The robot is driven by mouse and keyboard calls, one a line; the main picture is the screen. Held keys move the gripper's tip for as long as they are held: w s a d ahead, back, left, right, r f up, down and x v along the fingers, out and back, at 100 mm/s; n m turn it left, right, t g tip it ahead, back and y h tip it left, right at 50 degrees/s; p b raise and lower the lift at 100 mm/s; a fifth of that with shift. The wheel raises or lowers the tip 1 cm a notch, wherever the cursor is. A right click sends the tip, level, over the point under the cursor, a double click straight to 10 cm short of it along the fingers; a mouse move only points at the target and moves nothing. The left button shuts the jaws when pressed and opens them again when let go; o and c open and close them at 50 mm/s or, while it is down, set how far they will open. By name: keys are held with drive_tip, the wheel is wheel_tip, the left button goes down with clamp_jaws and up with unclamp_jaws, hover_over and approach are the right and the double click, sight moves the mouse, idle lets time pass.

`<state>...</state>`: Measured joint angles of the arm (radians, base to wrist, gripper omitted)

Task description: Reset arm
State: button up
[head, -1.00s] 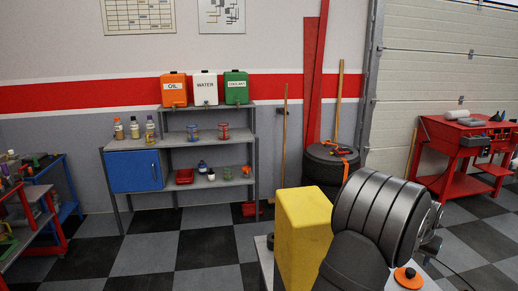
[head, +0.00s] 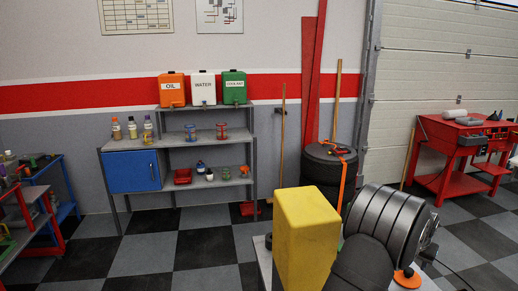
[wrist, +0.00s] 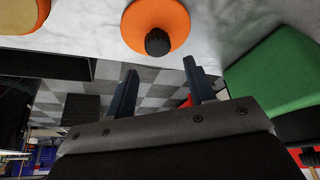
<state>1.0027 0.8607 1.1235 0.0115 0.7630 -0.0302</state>
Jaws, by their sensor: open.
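My gripper (wrist: 160,88) shows in the wrist view as two dark fingers standing apart, with nothing between them. An orange disc with a black knob (wrist: 150,20) lies on a pale surface beyond the fingertips. What looks like the same orange piece (head: 407,278) shows at the lower right of the head view. In the head view my dark arm fills the lower right, and my fingers are hidden there.
A tall yellow block (head: 306,240) stands just left of my arm. A green block (wrist: 275,75) is to the right of the fingers in the wrist view. Behind are a shelf with bottles (head: 205,145), stacked tyres (head: 322,165) and a red cart (head: 460,150).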

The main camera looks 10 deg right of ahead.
drive_tip(key=s+a+r+m, duration=0.15)
drive_tip(key=s+r, duration=0.25)
drive_tip(key=s, duration=0.4)
drive_tip(key=s+a+r+m+g, duration=0.15)
drive_tip(key=s+r, duration=0.25)
drive_tip(key=s, duration=0.5)
drive_tip(key=s+a+r+m, duration=0.1)
drive_tip(key=s+a+r, duration=0.25)
drive_tip(key=s, duration=0.45)
drive_tip(key=shift+h, duration=0.3)
drive_tip(key=w+f, duration=0.2)
drive_tip(key=w, duration=0.1)
drive_tip(key=w+d+f, duration=0.1)
drive_tip(key=w+f, duration=0.1)
drive_tip(key=w, duration=0.2)
drive_tip(key=w+f, duration=0.2)
drive_tip(key=w, duration=0.1)
drive_tip(key=shift+w+d+f, duration=0.35)
drive_tip(key=shift+d+f, duration=0.05)
